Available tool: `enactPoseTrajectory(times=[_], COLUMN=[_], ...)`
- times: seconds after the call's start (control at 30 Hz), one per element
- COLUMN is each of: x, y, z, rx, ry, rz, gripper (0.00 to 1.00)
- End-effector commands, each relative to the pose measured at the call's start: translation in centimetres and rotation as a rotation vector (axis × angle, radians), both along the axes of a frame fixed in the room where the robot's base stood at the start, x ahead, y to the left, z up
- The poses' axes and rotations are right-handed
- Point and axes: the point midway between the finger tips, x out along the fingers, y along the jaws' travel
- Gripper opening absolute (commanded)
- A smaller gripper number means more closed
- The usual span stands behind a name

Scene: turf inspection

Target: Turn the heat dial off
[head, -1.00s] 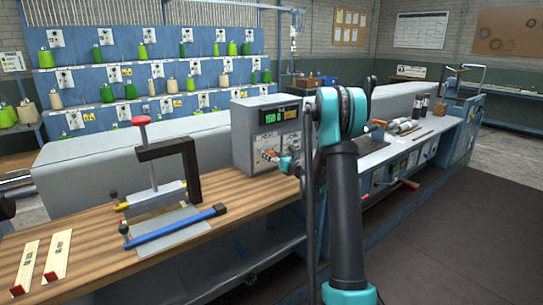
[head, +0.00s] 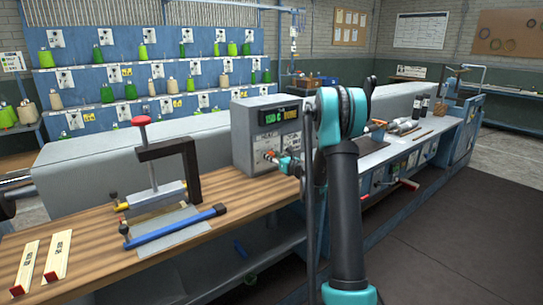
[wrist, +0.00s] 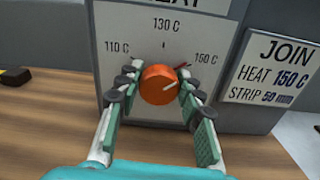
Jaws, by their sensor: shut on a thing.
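The orange heat dial (wrist: 159,85) sits on the grey panel (wrist: 128,28) in the wrist view, below marks for 110 C, 130 C and 150 C. In the head view my gripper (head: 277,158) reaches the front of the grey control box (head: 243,137). The dial is hidden or too small to make out there.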

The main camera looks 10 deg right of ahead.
Motion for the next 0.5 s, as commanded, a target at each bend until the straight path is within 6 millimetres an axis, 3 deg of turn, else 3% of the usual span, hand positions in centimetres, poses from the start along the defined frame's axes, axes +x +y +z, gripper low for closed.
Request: enactPoseTrajectory(times=[0.5], x=[-0.13], y=[0.14], z=[-0.03], rx=[-0.408], ry=[-0.236], rz=[0.000], gripper=[0.08])
